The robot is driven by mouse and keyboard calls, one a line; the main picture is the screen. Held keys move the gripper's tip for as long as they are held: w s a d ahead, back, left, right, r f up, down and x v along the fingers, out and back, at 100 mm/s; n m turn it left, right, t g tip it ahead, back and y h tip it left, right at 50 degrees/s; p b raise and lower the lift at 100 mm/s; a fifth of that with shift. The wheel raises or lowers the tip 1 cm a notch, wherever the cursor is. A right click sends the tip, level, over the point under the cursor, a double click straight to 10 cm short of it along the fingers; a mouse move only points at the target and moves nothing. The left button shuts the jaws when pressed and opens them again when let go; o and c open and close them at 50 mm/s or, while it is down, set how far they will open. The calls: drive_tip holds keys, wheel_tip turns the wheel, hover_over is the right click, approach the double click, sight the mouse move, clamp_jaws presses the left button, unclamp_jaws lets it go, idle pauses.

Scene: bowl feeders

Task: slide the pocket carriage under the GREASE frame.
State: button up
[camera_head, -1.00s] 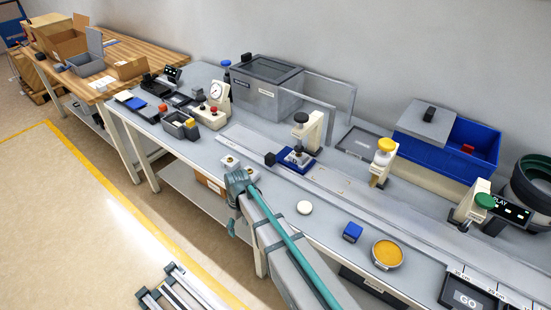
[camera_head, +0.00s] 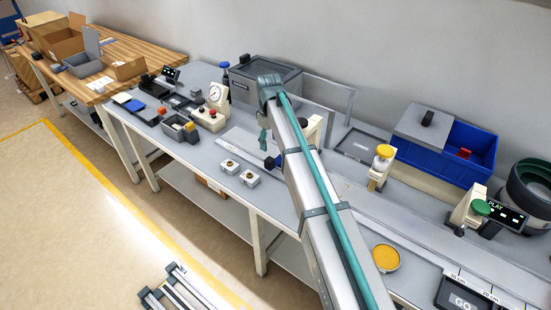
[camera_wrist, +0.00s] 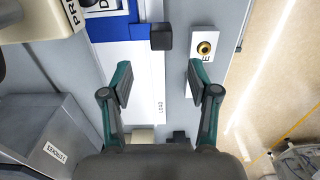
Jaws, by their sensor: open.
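The pocket carriage (camera_wrist: 112,25) is blue, with a black block handle (camera_wrist: 161,37) at its side; it sits at a cream frame (camera_wrist: 35,18) whose label starts "PR". In the head view my arm hides most of the carriage, but the black handle (camera_head: 270,162) shows. My gripper (camera_wrist: 159,82) is open and empty above the pale rail, with the handle beyond the fingertips, roughly centred between them. To the right along the rail stand a yellow-knobbed frame (camera_head: 381,166) and a green-knobbed frame (camera_head: 468,212). I cannot read GREASE on either.
Two white blocks with brass buttons (camera_head: 230,166) (camera_head: 250,178) stand at the front edge. A grey lidded bin (camera_head: 240,92) is behind the rail. A blue crate (camera_head: 445,150) and an orange-filled dish (camera_head: 386,257) are to the right. The rail between the frames looks clear.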

sight(270, 159)
wheel_tip(270, 159, down, 11)
drive_tip(key=p, duration=0.3)
drive_tip(key=shift+r, duration=0.2)
clamp_jaws()
idle(0.4)
